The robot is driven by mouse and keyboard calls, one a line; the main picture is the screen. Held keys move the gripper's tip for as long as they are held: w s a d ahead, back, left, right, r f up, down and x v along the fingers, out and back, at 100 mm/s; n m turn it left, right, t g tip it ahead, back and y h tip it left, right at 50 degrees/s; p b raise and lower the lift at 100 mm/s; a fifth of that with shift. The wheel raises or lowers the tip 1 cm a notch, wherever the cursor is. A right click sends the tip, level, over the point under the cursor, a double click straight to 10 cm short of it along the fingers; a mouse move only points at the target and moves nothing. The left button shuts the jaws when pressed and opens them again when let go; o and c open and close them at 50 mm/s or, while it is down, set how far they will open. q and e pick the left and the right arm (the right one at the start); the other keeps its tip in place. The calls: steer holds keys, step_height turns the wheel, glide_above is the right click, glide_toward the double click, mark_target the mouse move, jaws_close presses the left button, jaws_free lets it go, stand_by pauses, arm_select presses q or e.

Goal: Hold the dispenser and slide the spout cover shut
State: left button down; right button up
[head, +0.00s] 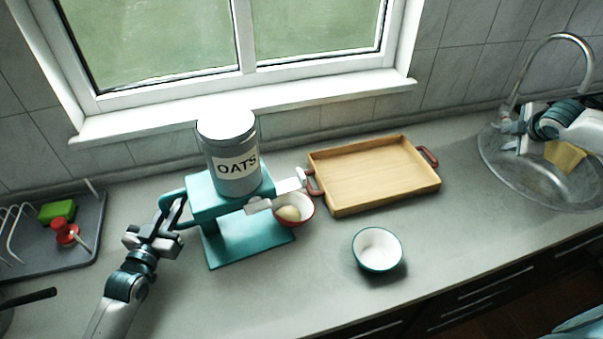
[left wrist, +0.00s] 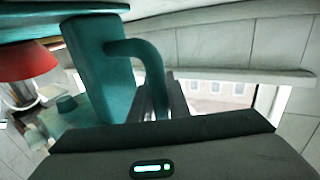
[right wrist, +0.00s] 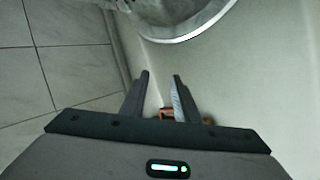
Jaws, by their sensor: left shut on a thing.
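The teal dispenser (head: 230,190) stands upright on the counter, with a grey canister labelled OATS on top. Its teal handle (left wrist: 150,65) shows in the left wrist view. My left gripper (head: 174,212) is shut on this handle, at the dispenser's left side. A white piece (head: 289,183), seemingly the spout cover, sticks out at the right side of the dispenser. I cannot tell how far the spout is covered. A red-rimmed bowl (head: 308,217) with a pale heap in it sits below the spout. My right gripper (head: 508,132) is open and empty by the sink, far from the dispenser.
A wooden tray (head: 375,177) with red handles lies right of the dispenser. A teal-rimmed white bowl (head: 377,250) stands in front of it. A dish rack (head: 85,245) is at the left. The sink (head: 500,165) is at the right. The front counter is mostly clear.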

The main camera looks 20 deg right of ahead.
steer(key=w+a+f+t+y, duration=0.2)
steer(key=a+f, duration=0.1)
steer(key=a, duration=0.7)
steer(key=w+a+f+m+t+y, duration=0.1)
steer(key=w+a+f+t+y, duration=0.1)
steer(key=a, duration=0.9)
steer(key=w+a+f+m+t+y, duration=0.1)
steer(key=a+f, duration=0.4)
steer(key=a, duration=0.6)
steer(key=shift+w+a+t+y, duration=0.1)
steer(key=shift+w+t+y, duration=0.4)
steer(key=shift+w, duration=0.9)
steer(key=s+a+r+m+t+y, duration=0.1)
steer(key=s+a+r+m+t, duration=0.2)
steer(key=a, duration=0.6)
steer(key=a+r+m+t, duration=0.25)
steer(key=a+r, duration=0.25)
steer(key=a, duration=0.4)
steer(key=m, duration=0.3)
glide_toward(305, 180)
steer(key=shift+w+a+r+g, duration=0.1)
steer(key=shift+r+g, duration=0.35)
steer(key=w, duration=0.4)
steer(key=w+a, duration=0.1)
steer(key=w, duration=0.7)
steer(key=shift+a, duration=0.25)
